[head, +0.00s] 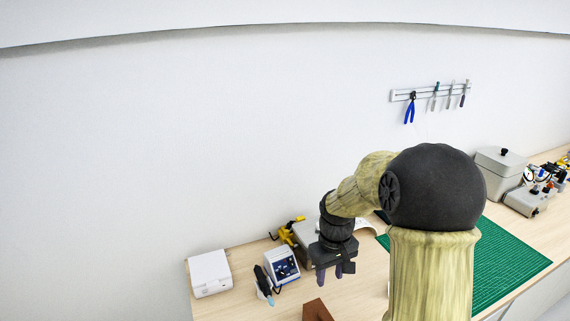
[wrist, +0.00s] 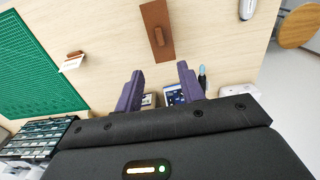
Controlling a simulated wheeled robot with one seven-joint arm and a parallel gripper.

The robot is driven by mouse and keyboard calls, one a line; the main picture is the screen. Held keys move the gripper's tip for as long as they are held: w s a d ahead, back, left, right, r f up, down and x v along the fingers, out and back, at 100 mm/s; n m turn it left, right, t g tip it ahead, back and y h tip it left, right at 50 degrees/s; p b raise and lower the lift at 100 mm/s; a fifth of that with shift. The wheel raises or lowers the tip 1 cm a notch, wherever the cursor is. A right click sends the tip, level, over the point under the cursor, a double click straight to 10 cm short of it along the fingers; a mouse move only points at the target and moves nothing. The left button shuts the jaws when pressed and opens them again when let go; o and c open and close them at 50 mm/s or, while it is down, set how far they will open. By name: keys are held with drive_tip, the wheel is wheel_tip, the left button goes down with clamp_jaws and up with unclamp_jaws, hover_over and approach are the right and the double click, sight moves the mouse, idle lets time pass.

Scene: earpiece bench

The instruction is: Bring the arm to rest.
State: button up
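My gripper (head: 331,273) hangs from my raised arm over the left part of the bench in the head view, pointing down. In the wrist view its two purple fingers (wrist: 160,88) stand apart with nothing between them, so it is open and empty. The fingers are clear of the bench top (wrist: 105,15). My arm hides part of the bench in the head view.
A green cutting mat (head: 508,262) covers the right middle of the bench. A white box (head: 209,273), a blue-fronted device (head: 283,266) and a brown piece (head: 317,311) lie near my gripper; the brown piece (wrist: 157,30) also shows in the wrist view. Tools hang from a wall rail (head: 430,91).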

drive_tip(key=s+f+m+t+b, duration=0.1)
drive_tip(key=s+m+t+b, duration=0.1)
drive_tip(key=s, duration=1.2)
drive_tip(key=shift+a+m+t, duration=0.15)
drive_tip(key=shift+m+t, duration=0.15)
drive_tip(key=shift+m, duration=0.6)
